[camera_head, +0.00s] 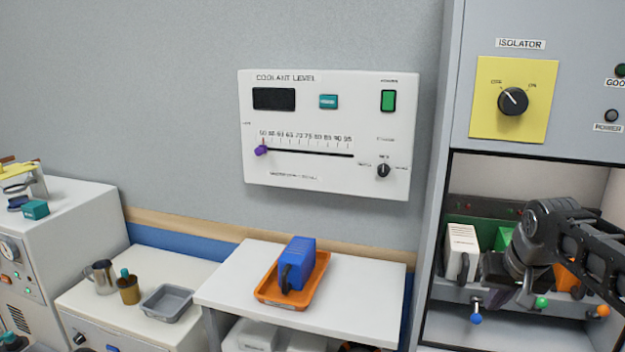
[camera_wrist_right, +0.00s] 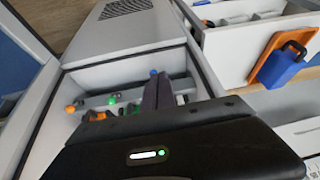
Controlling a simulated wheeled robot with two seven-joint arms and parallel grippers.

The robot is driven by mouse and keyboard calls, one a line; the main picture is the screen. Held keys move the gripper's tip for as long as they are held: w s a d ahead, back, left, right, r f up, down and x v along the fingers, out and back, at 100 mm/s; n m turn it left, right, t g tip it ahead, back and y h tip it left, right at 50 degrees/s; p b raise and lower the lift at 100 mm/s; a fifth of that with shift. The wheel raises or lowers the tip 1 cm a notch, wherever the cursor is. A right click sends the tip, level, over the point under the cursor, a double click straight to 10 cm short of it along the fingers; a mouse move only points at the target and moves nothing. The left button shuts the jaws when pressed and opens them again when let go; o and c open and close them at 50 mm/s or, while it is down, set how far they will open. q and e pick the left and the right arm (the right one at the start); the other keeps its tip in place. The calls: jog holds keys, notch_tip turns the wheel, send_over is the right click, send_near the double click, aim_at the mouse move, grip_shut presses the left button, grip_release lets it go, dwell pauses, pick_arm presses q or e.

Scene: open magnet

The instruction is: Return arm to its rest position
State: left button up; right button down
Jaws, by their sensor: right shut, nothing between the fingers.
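My right arm (camera_head: 590,250) reaches in from the right edge in the head view, in front of the open cabinet bay. My right gripper (camera_head: 503,277) is low in the bay, beside the row of modules. In the right wrist view its two grey fingers (camera_wrist_right: 160,93) are together with nothing seen between them. They point at the bay's rail, close to the blue knob (camera_wrist_right: 154,72). Part of the gripper is dark against the bay, so its exact contact with the rail cannot be told. My left gripper is not in view.
The bay holds a white module (camera_head: 461,250), green and orange ones behind my arm, and a rail with coloured knobs (camera_head: 476,318). Left of the cabinet (camera_head: 437,120), a blue module (camera_head: 299,258) sits in an orange tray (camera_head: 317,281) on a white table (camera_head: 360,300).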

jog(key=w+a+f+t+y, duration=0.2)
jog(key=w+a+f, duration=0.35)
jog(key=f, duration=0.55)
jog(key=s+a+f+y, duration=0.1)
jog(key=s+a+f, duration=0.1)
jog(key=a+f, duration=0.45)
jog(key=s+a+f+y, duration=0.15)
jog(key=a+f, duration=0.25)
jog(key=f, duration=0.5)
jog(key=s+a+f+g, duration=0.2)
jog(key=s+a+f, duration=0.2)
jog(key=s+f, duration=0.3)
jog(key=s+a+f+n+g, duration=0.1)
jog(key=s+a+f, duration=0.4)
jog(key=s, duration=0.8)
jog(key=s+a+f+g, duration=0.3)
jog(key=s+a+f, duration=0.2)
jog(key=s+f, duration=0.3)
jog(key=shift+s+f, duration=0.3)
jog(key=shift+s, duration=0.85)
jog(key=shift+d+y, duration=0.1)
jog(key=shift+y, duration=0.15)
